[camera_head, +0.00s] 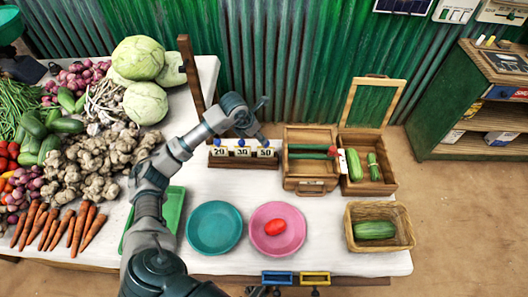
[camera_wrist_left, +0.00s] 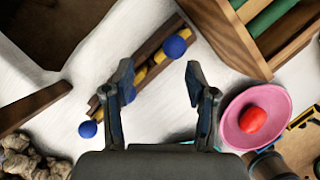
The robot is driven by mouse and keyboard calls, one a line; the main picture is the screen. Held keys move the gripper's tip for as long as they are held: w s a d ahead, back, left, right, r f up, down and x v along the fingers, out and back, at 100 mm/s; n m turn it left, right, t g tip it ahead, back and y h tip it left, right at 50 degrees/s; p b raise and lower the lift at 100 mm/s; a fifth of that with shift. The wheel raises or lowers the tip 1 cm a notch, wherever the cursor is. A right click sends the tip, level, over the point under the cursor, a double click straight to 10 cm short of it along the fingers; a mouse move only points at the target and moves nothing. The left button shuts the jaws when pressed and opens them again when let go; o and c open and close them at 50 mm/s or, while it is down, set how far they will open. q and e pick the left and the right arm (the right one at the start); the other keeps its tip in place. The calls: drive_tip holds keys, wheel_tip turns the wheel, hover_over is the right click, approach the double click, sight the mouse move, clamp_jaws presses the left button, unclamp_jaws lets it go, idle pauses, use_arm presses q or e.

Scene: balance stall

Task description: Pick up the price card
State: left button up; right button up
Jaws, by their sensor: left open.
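A dark wooden rack (camera_head: 244,163) on the white table holds three white price cards, 20 (camera_head: 220,154), 30 (camera_head: 242,154) and 50 (camera_head: 265,154), each topped by a blue knob. In the left wrist view the rack runs diagonally, with blue knobs (camera_wrist_left: 175,46) and yellow strips. My left gripper (camera_head: 252,120) is open and empty, above and behind the rack. The cards' faces are hidden there. My right gripper is out of view.
A wooden post (camera_head: 190,75) stands behind the rack at left. An open wooden box (camera_head: 310,184) is at right. A teal plate (camera_head: 214,228) and a pink plate (camera_head: 268,244) with a red vegetable lie in front. Vegetables pile up at left.

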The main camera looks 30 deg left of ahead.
sight(266, 151)
use_arm(q)
drive_tip(key=w+d+f, duration=0.1)
drive_tip(key=f, duration=0.1)
drive_tip(key=w+d+f, duration=0.1)
drive_tip(key=d+f, duration=0.1)
drive_tip(key=shift+w+d+b, duration=0.15)
drive_tip(key=shift+w+b, duration=0.05)
drive_tip(key=shift+b, duration=0.15)
drive_tip(key=shift+w+f, duration=0.1)
drive_tip(key=shift+f, duration=0.15)
drive_tip(key=shift+a+f, duration=0.1)
drive_tip(key=shift+a, duration=0.65)
drive_tip(key=shift+c, duration=0.5)
drive_tip(key=c, duration=0.8)
drive_tip(key=shift+d, duration=0.25)
clamp_jaws()
drive_tip(key=shift+d, duration=0.3)
drive_tip(key=shift+r, duration=0.25)
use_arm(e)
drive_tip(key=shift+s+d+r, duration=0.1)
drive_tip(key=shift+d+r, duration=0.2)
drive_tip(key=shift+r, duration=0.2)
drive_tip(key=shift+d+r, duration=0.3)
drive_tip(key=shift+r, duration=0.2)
